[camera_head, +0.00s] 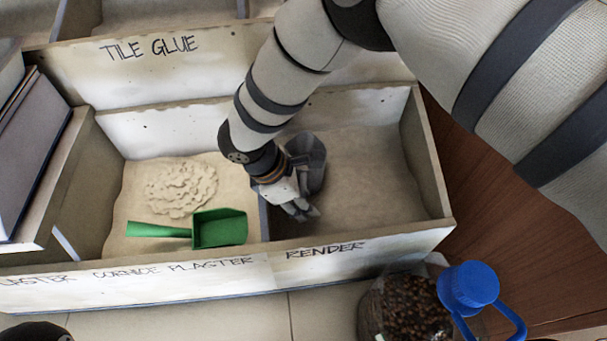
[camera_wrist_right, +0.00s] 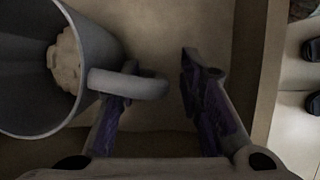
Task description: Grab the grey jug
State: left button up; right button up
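The grey jug (camera_head: 308,158) stands in the right-hand compartment, marked RENDER, against its left divider. My right gripper (camera_head: 299,208) is beside the jug on its near side and partly covers it. In the right wrist view the jug (camera_wrist_right: 30,85) fills the left side, with its mouth facing the camera and something pale and lumpy inside. Its handle (camera_wrist_right: 130,84) reaches toward the space between the fingers of my right gripper (camera_wrist_right: 155,100). The fingers are apart, and the left one is partly hidden by the handle.
The wooden bin (camera_head: 370,248) has low walls around the jug. A green scoop (camera_head: 219,229) and a pale powder heap (camera_head: 181,188) lie in the compartment to the left. A clear bottle with a blue cap (camera_head: 468,287) stands in front at the right.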

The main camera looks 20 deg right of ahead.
jog(key=shift+r, duration=0.1)
jog(key=shift+c, duration=0.3)
grip_shut()
